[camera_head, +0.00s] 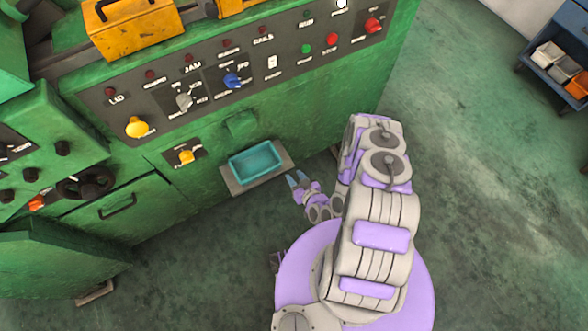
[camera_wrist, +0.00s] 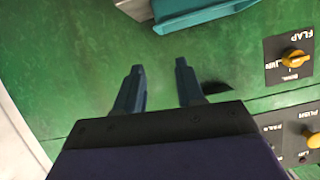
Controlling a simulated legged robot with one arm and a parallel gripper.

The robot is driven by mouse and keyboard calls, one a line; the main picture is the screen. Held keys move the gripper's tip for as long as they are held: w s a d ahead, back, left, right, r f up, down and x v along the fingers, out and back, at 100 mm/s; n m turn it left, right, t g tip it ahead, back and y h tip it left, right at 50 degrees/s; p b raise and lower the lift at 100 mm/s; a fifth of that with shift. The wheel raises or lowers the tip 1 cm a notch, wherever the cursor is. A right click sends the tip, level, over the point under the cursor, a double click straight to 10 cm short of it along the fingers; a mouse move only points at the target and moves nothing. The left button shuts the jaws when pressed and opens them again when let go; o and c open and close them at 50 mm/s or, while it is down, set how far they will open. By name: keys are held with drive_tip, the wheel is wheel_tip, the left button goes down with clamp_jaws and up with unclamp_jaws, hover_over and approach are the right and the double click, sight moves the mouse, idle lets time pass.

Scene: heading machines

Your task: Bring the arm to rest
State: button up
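My arm folds over my round purple-and-grey base in the head view. My gripper (camera_head: 297,178) points toward the green machine, just below and right of the teal tray (camera_head: 256,163). In the wrist view my gripper (camera_wrist: 159,68) has its two dark fingers apart with nothing between them. Green machine panel shows beyond the fingers, and the teal tray (camera_wrist: 205,14) is at the top edge of that view. I cannot tell whether the fingers touch the machine.
The green machine (camera_head: 300,95) fills the upper left, with a dark control panel of knobs and lamps. A yellow flap knob (camera_wrist: 295,59) is at right in the wrist view. A blue shelf (camera_head: 545,80) with bins stands far right. Floor (camera_head: 480,200) is clear at right.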

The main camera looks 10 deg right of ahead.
idle(0.3)
drive_tip(key=w+d+r+n+g+h, duration=0.1)
drive_tip(key=w+d+r+n+g, duration=0.2)
drive_tip(key=w+d+r+g, duration=0.35)
drive_tip(key=d+r+m+g+h, duration=0.1)
drive_tip(key=d+r+h, duration=0.1)
drive_tip(key=r, duration=0.8)
drive_tip(key=d+r+g+h, duration=0.1)
drive_tip(key=d+r+h, duration=0.15)
drive_tip(key=r, duration=0.75)
drive_tip(key=s+a+r+m+g, duration=0.2)
drive_tip(key=s+a+r+g, duration=0.1)
drive_tip(key=s+r, duration=1.1)
drive_tip(key=s+a+r+m+g, duration=0.1)
drive_tip(key=s+a+r, duration=0.1)
drive_tip(key=s+r, duration=0.4)
drive_tip(key=s+a+r+g+y, duration=0.1)
drive_tip(key=s+r, duration=0.4)
drive_tip(key=s, duration=0.8)
drive_tip(key=a+g, duration=0.1)
drive_tip(key=a, duration=0.1)
drive_tip(key=shift+a+r+m, duration=0.35)
drive_tip(key=shift+m, duration=0.05)
